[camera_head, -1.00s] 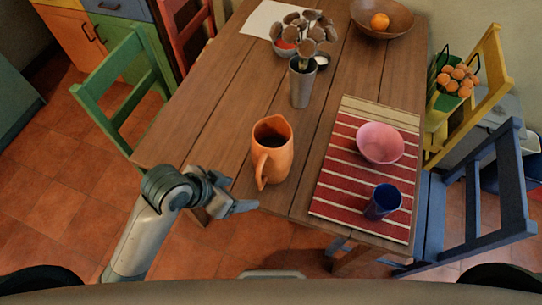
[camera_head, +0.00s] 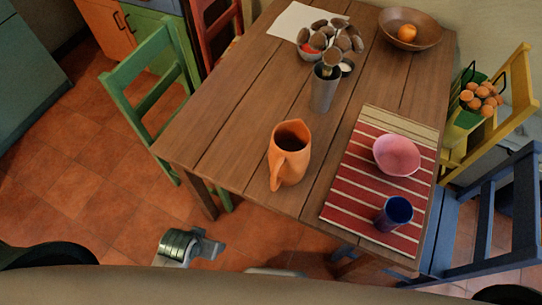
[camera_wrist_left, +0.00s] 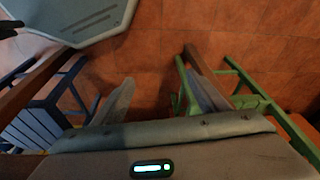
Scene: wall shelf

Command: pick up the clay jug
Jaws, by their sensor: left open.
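The orange clay jug (camera_head: 290,158) stands upright on the wooden table near its front edge, its handle towards me and slightly left. My left gripper (camera_head: 212,246) is low and in front of the table, left of the jug and apart from it. Much of my left arm is hidden below the picture. In the left wrist view my left gripper (camera_wrist_left: 160,92) is open, with nothing between its fingers; the jug does not show there. My right gripper is not in view.
The wooden table (camera_head: 228,125) also bears a metal cup of utensils (camera_head: 323,92), a striped mat (camera_head: 350,190) with a pink bowl (camera_head: 396,155) and blue cup (camera_head: 394,213). A green chair (camera_head: 165,85) stands left, a blue chair (camera_head: 490,225) right. The table left of the jug is clear.

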